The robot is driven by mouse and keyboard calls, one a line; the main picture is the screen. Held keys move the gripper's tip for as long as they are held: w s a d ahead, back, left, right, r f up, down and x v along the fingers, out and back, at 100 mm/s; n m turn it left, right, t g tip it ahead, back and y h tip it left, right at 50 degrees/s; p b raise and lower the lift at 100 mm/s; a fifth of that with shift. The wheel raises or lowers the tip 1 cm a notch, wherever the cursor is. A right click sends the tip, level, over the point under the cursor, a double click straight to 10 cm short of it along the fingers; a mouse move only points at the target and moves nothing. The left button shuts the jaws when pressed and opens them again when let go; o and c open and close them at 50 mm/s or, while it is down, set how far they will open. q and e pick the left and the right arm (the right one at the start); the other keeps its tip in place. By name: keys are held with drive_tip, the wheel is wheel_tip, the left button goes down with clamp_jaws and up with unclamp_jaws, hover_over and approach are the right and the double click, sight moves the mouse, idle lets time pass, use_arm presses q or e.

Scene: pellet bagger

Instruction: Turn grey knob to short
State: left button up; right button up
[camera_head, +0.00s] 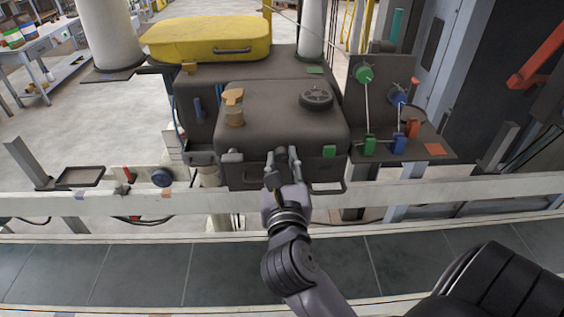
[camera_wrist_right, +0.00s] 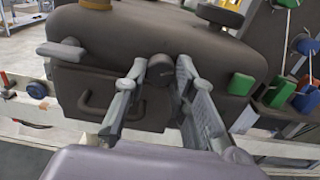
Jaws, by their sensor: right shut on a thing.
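The dark grey knob (camera_head: 281,155) sits on the front face of the dark machine box (camera_head: 285,118), low and near its middle. My right gripper (camera_head: 282,164) reaches up to it from below, with one finger on each side. In the right wrist view the round knob (camera_wrist_right: 160,70) shows between the two fingertips (camera_wrist_right: 160,78), and the gripper is shut on it. I cannot read any marking around the knob, so its setting cannot be told. My left gripper is not in view.
A light grey lever (camera_head: 232,156) sticks out left of the knob, and a green block (camera_head: 329,152) is to its right. A drawer handle (camera_wrist_right: 98,110) is just below left. A pale rail (camera_head: 420,202) crosses in front. Green and blue knobs stand on the right bracket (camera_head: 380,97).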

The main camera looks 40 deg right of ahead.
clamp_jaws()
drive_tip(key=shift+r+n+p, duration=0.15)
drive_tip(key=shift+n+p, duration=0.45)
drive_tip(key=shift+p, duration=0.25)
drive_tip(key=n+p, duration=0.6)
drive_tip(key=shift+r, duration=0.1)
drive_tip(key=shift+n+p, duration=0.6)
drive_tip(key=shift+n, duration=0.2)
drive_tip(key=shift+f+n, duration=0.2)
drive_tip(key=shift+n, duration=1.3)
drive_tip(key=o, duration=0.8)
unclamp_jaws()
